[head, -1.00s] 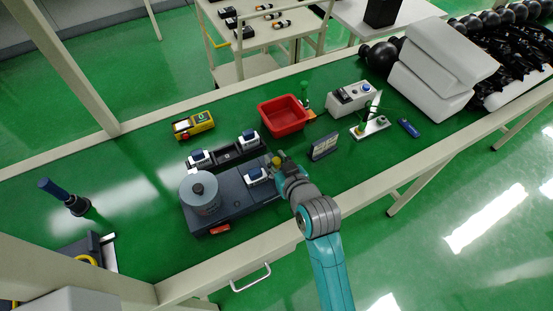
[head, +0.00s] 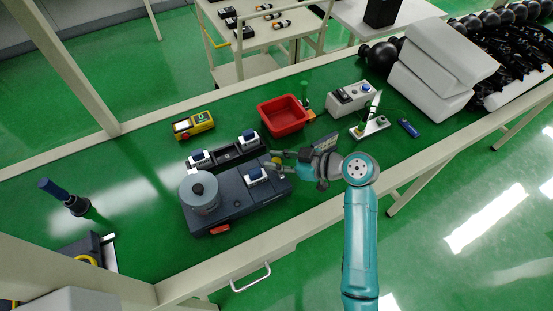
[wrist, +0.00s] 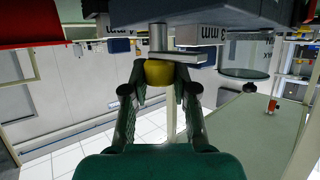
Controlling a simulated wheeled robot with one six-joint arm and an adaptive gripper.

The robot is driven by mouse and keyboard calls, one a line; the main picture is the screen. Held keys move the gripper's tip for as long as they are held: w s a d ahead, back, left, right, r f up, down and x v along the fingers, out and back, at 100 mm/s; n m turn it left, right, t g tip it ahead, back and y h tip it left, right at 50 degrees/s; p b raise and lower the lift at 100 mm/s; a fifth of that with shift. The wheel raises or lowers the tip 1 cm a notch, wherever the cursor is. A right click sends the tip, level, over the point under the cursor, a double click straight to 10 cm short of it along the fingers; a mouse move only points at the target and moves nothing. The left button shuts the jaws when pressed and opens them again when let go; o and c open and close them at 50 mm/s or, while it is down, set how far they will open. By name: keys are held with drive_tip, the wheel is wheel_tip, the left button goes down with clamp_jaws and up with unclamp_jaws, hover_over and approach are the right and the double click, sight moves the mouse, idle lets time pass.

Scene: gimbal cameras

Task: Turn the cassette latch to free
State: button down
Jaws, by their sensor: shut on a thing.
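The dark blue-grey machine (head: 240,208) stands on the green bench, with a grey round drum (head: 198,192) on its left and a blue-and-white cassette (head: 256,175) on top. The yellow latch knob (head: 276,162) is small at its far right corner. In the wrist view the yellow knob (wrist: 158,72) sits on a short metal stem under a dark body. My gripper (head: 278,164) reaches it from the right, and its fingers (wrist: 160,75) are closed around the knob. The latch's exact angle cannot be told.
A black rack (head: 225,155) with two more blue-and-white cassettes lies behind the machine. A red bin (head: 283,116) stands behind my gripper. A small display stand (head: 325,143) is close behind my wrist. A yellow meter (head: 194,125) lies farther left.

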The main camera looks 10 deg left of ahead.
drive_tip(key=shift+f+n+g, duration=0.15)
drive_tip(key=shift+n+g, duration=0.45)
drive_tip(key=shift+g, duration=0.1)
drive_tip(key=c, duration=1.2)
unclamp_jaws()
drive_tip(key=shift+d, duration=0.1)
drive_tip(key=v, duration=1.2)
drive_tip(key=shift+f, duration=0.1)
